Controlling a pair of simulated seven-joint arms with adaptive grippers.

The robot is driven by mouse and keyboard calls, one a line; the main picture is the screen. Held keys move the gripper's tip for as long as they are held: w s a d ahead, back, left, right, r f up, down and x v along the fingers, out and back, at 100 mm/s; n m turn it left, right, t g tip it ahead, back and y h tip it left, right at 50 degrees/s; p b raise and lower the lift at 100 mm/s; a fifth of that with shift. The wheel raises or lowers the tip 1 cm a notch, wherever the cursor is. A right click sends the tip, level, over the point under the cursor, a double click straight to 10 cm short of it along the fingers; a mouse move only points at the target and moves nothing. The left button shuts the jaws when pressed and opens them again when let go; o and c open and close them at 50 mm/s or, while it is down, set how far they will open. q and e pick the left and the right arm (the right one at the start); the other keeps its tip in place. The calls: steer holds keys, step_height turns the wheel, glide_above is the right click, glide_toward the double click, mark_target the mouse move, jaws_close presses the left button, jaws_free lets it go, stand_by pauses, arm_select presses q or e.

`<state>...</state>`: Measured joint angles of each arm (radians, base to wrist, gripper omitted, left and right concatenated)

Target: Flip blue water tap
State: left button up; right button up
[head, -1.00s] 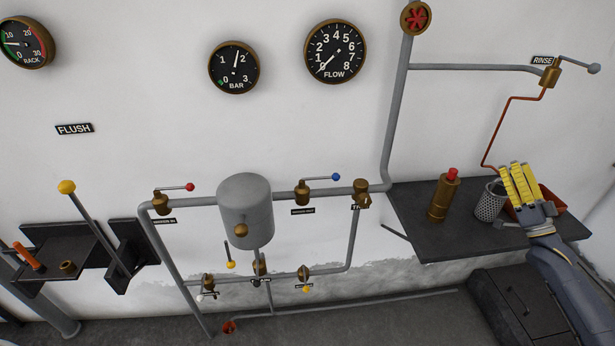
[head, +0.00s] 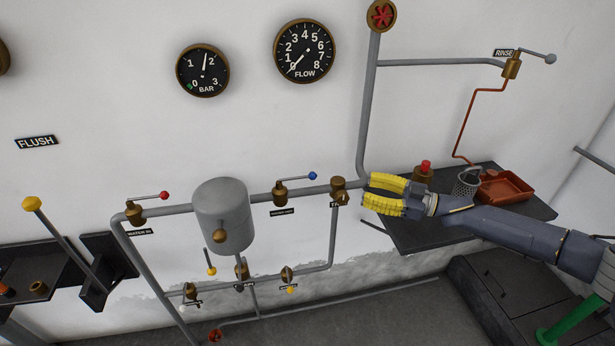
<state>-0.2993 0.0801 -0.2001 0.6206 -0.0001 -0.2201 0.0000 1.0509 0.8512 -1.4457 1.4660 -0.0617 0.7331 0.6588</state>
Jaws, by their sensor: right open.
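The blue water tap is a brass valve (head: 280,194) on the upper grey pipe, right of the grey tank. Its lever points right and slightly up, ending in a blue knob (head: 312,176). A small black label sits below it. My right gripper (head: 371,194) has yellow fingers spread apart and empty, pointing left. It is to the right of the blue knob, apart from it, near the brass fitting (head: 338,187) at the pipe's right end. My left gripper is not in view.
A red-knobbed tap (head: 164,195) is on the pipe left of the grey tank (head: 222,215). A shelf (head: 430,238) behind my right arm bears a red-topped brass bottle (head: 424,172), a mesh cup (head: 466,184) and an orange tray (head: 506,188). Wall space above the blue knob is clear.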

mark_target(312, 175)
steer(key=x, duration=1.7)
steer(key=shift+a, duration=0.2)
jaws_close()
steer(key=shift+f, duration=0.1)
